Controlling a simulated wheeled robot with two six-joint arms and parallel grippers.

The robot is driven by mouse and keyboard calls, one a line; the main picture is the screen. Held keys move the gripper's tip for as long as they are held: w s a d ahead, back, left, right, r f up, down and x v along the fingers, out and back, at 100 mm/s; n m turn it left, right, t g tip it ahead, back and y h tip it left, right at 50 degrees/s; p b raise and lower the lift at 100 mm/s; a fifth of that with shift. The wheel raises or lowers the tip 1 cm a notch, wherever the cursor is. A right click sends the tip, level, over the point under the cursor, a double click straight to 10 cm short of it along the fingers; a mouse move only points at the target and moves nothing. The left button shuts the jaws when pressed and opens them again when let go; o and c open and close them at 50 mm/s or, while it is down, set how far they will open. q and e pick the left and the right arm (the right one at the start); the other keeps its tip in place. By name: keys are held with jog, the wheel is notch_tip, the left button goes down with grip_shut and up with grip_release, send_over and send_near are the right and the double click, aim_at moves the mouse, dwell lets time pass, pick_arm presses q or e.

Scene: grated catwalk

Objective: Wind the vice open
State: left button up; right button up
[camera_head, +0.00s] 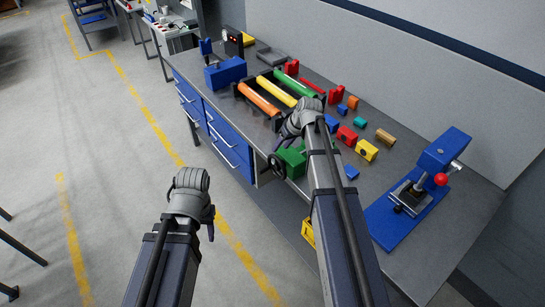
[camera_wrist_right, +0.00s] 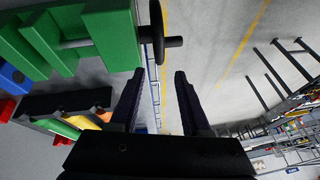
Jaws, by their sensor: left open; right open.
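The green vice (camera_head: 291,160) sits at the front edge of the workbench, partly hidden behind my right arm. Its black handwheel (camera_head: 277,167) faces out over the edge. In the right wrist view the green vice (camera_wrist_right: 108,32) fills the upper left, and its handwheel (camera_wrist_right: 157,32) is seen nearly edge-on with a dark handle sticking out. My right gripper (camera_wrist_right: 158,76) is open and empty, its fingertips below the wheel in that picture and apart from it. In the head view my right gripper (camera_head: 297,120) is over the bench by the vice. My left gripper (camera_head: 192,190) is open over the floor.
The workbench (camera_head: 455,205) carries orange, yellow and green cylinders in a black rack (camera_head: 272,98), several small coloured blocks, a blue press (camera_head: 400,215) at right and a blue device (camera_head: 225,73) at the back. Blue drawers (camera_head: 228,145) front it.

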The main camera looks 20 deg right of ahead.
jog(key=b, duration=0.6)
send_over(279, 166)
jog(key=w, duration=0.2)
jog(key=f, duration=0.6)
jog(key=shift+s+a, duration=0.25)
jog(key=shift+w+a+f, duration=0.15)
jog(key=shift+w+f, duration=0.05)
jog(key=shift+f, duration=0.25)
jog(key=shift+r, duration=0.1)
grip_shut()
